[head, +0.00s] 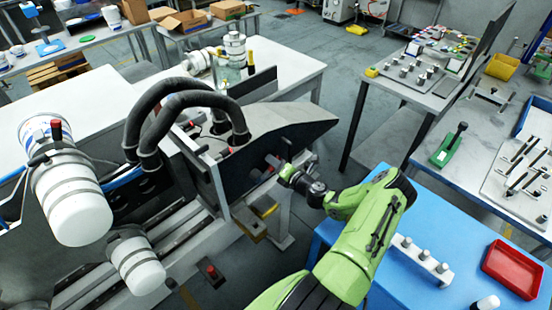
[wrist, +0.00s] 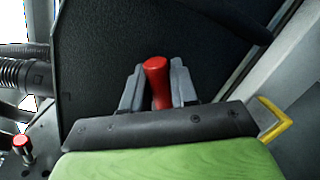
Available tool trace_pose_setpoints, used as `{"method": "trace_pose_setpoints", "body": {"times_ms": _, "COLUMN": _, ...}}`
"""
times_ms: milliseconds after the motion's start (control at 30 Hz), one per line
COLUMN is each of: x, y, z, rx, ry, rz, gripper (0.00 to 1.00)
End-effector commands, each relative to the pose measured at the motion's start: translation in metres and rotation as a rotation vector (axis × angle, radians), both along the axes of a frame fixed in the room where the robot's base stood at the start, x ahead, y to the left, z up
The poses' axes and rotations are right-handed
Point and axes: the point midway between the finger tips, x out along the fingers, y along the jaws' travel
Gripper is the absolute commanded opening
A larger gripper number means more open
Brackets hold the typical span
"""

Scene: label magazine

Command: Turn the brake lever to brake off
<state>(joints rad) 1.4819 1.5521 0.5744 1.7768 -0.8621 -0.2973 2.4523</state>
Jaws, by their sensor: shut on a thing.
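The brake lever shows in the wrist view as a red handle (wrist: 156,80) in front of a dark panel (wrist: 110,50). My gripper (wrist: 158,90) has its two grey fingers on either side of this red handle and is shut on it. The lever's lower end is hidden behind my gripper's body. In the head view my gripper (head: 285,170) reaches to the side of the dark machine housing (head: 275,125). The lever is too small and covered there to make out its angle.
A yellow handle (wrist: 275,120) is right of my gripper, and a red-topped knob (wrist: 22,143) is at lower left. Black hoses (head: 175,105) arch over the machine. A blue table (head: 400,270) with a red tray (head: 512,268) stands to the right. Grey floor lies between the tables.

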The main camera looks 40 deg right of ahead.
Motion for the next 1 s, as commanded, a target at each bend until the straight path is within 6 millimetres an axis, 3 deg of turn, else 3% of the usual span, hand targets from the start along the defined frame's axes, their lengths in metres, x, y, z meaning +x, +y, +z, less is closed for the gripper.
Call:
{"method": "trace_pose_setpoints", "body": {"times_ms": 667, "x": -0.0008, "y": 0.0002, "z": -0.0054, "rx": 0.060, "ry": 0.004, "rz": -0.006, "gripper": 0.00}}
{"method": "trace_pose_setpoints", "body": {"times_ms": 700, "x": -0.0008, "y": 0.0002, "z": -0.0054, "rx": 0.060, "ry": 0.004, "rz": -0.006, "gripper": 0.32}}
{"method": "trace_pose_setpoints", "body": {"times_ms": 767, "x": -0.0008, "y": 0.0003, "z": -0.0052, "rx": 0.059, "ry": 0.004, "rz": -0.006, "gripper": 0.41}}
{"method": "trace_pose_setpoints", "body": {"times_ms": 800, "x": -0.0007, "y": 0.0004, "z": -0.0052, "rx": 0.060, "ry": 0.004, "rz": -0.004, "gripper": 0.45}}
{"method": "trace_pose_setpoints", "body": {"times_ms": 1000, "x": -0.0003, "y": 0.0010, "z": -0.0047, "rx": 0.060, "ry": 0.003, "rz": -0.003, "gripper": 0.45}}
